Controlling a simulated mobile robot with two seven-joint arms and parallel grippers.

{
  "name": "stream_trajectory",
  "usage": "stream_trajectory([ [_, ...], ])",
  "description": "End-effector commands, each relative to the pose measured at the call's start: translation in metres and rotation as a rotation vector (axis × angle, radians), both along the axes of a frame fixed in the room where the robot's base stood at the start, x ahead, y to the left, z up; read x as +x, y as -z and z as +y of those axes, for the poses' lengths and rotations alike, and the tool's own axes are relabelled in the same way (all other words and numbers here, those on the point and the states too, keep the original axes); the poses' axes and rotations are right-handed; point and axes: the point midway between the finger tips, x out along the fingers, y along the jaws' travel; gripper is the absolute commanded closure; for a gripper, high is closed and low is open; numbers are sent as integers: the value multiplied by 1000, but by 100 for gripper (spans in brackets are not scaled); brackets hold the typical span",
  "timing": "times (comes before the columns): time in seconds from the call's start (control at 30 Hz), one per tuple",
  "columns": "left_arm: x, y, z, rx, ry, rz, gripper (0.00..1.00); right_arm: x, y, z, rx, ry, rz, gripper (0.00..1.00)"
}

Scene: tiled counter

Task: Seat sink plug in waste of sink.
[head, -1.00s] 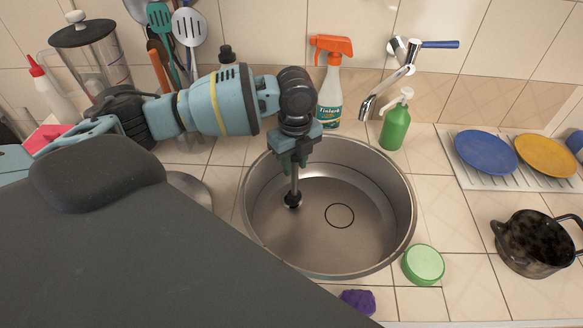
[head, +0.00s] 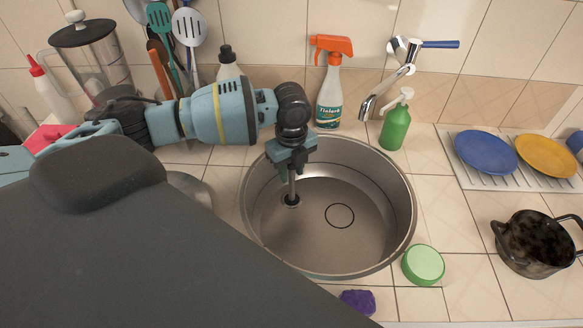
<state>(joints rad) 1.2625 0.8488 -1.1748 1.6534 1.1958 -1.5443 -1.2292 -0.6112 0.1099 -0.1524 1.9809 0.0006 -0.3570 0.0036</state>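My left gripper (head: 291,172) points down inside the rim of the round steel sink (head: 378,228), on its left side. Its fingers appear closed around the upright stem of the sink plug, and they hide the upper stem. The plug's dark round base (head: 291,201) shows below the fingers, to the left of the sink's middle. I cannot tell whether the base touches the sink floor. A thin dark ring (head: 340,215) marks the sink floor to the right of the plug. It may be the waste, but no open hole is clear. My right gripper is out of view.
The tap (head: 385,92) reaches over the sink's back edge, near a green soap bottle (head: 395,127) and a spray bottle (head: 330,96). A green round dish (head: 423,264) and purple sponge (head: 357,301) lie in front. A black pot (head: 535,243) stands right.

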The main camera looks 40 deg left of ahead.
Motion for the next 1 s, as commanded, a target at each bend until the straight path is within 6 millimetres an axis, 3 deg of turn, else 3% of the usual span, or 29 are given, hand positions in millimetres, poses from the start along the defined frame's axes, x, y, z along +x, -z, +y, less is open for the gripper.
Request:
stream_trajectory([
  [0.03,0,0,0,0,0,0,62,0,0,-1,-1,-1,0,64],
  [0.13,0,0,0,0,0,0,49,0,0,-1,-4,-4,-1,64],
  [0.53,0,-8,0,-1,0,-2,49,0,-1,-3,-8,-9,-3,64],
  [1.0,0,-94,0,-1,0,-3,49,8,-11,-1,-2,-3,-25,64],
])
